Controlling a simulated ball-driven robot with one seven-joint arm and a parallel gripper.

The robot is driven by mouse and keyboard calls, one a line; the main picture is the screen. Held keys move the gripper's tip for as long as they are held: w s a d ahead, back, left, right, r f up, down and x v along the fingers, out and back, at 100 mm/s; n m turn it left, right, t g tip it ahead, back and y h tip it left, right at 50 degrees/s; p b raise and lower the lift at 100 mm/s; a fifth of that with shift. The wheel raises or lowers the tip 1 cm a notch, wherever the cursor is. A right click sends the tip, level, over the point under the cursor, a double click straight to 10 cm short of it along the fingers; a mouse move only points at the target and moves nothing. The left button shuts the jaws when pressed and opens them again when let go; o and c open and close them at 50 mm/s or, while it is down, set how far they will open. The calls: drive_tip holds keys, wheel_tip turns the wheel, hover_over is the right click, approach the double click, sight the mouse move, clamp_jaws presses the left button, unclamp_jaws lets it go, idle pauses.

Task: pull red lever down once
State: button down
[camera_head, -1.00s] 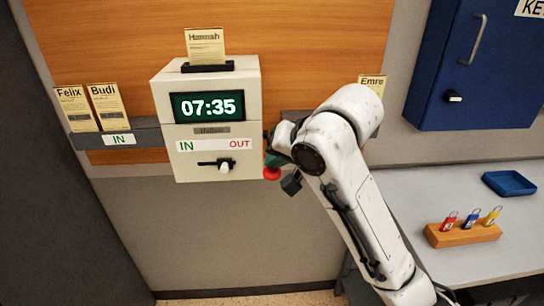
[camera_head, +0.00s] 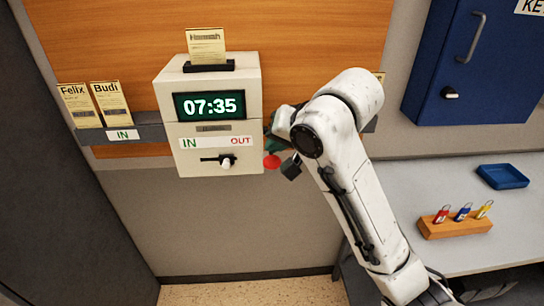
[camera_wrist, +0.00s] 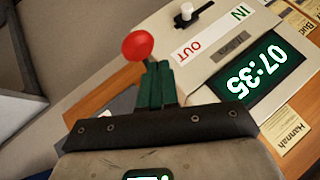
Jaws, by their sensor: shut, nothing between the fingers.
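The red lever's round knob (camera_head: 271,161) shows at the right side of the cream time clock (camera_head: 250,94), near its lower edge. It also shows in the wrist view as a red ball (camera_wrist: 139,46) just beyond my fingertips. My gripper (camera_head: 272,146) is beside the clock, just above the knob in the head view. Its green fingers (camera_wrist: 155,72) are pressed together and empty. The lever's stem is mostly hidden by the fingers. I cannot tell whether the fingers touch the lever.
A Hannah card (camera_head: 206,46) stands in the clock's top slot. A white selector knob (camera_head: 226,163) sits under the IN and OUT label. Felix and Budi cards (camera_head: 93,103) are in the left rack. A desk (camera_head: 420,190) holds a wooden tag block (camera_head: 455,226) and a blue tray (camera_head: 502,177).

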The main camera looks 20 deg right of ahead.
drive_tip(key=shift+r, duration=0.1)
wheel_tip(320, 180, up, 5)
drive_tip(key=p, duration=0.5)
drive_tip(key=shift+p, duration=0.35)
idle(0.4)
